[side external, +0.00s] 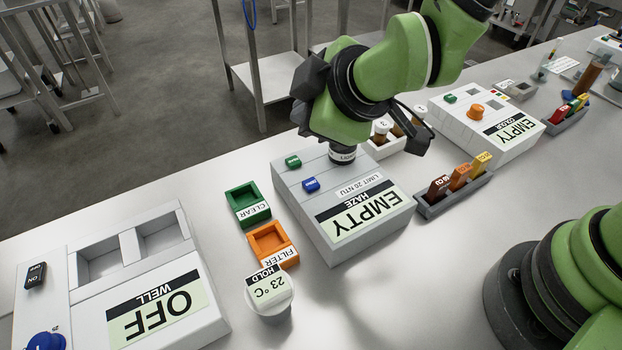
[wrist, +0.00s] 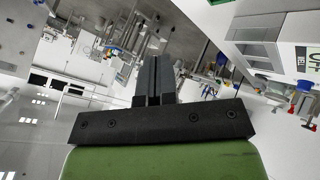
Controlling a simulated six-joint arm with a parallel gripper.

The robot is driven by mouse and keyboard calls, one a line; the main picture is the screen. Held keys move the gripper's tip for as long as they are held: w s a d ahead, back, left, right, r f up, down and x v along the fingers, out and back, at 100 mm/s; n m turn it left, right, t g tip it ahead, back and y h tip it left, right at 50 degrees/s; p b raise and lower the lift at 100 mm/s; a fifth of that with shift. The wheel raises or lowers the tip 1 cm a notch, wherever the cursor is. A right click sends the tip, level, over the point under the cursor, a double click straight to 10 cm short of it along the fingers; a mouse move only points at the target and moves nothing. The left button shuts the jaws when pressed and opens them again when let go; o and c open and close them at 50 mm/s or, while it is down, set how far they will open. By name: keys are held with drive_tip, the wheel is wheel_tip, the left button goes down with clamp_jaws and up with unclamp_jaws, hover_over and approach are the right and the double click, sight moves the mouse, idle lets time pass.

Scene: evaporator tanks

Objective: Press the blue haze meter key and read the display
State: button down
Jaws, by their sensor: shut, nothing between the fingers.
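The haze meter (side external: 345,205) is a pale box on the bench in the middle of the side view. Its display (side external: 364,211) reads EMPTY, with HAZE on a black strip and LIMIT 20 NTU on a label. The blue key (side external: 311,184) is on its top at the left, in front of a green key (side external: 293,161). My gripper (wrist: 154,62) is shut and empty in the wrist view, where it faces the room. In the side view my wrist hangs above the meter's far edge, apart from the blue key. The fingertips are not clear there.
Green CLEAR (side external: 247,205) and orange FILTER (side external: 271,243) trays and a round 23 °C HOLD display (side external: 269,288) stand left of the meter. The well unit (side external: 120,285) reads OFF.

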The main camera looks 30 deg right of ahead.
sight(309, 186)
drive_tip(key=shift+f, duration=0.2)
drive_tip(key=shift+f, duration=4.35)
drive_tip(key=shift+f, duration=0.15)
drive_tip(key=shift+f, duration=0.3)
drive_tip(key=shift+f, duration=0.4)
drive_tip(key=shift+r, duration=0.85)
drive_tip(key=shift+r, duration=0.1)
drive_tip(key=shift+r, duration=2.4)
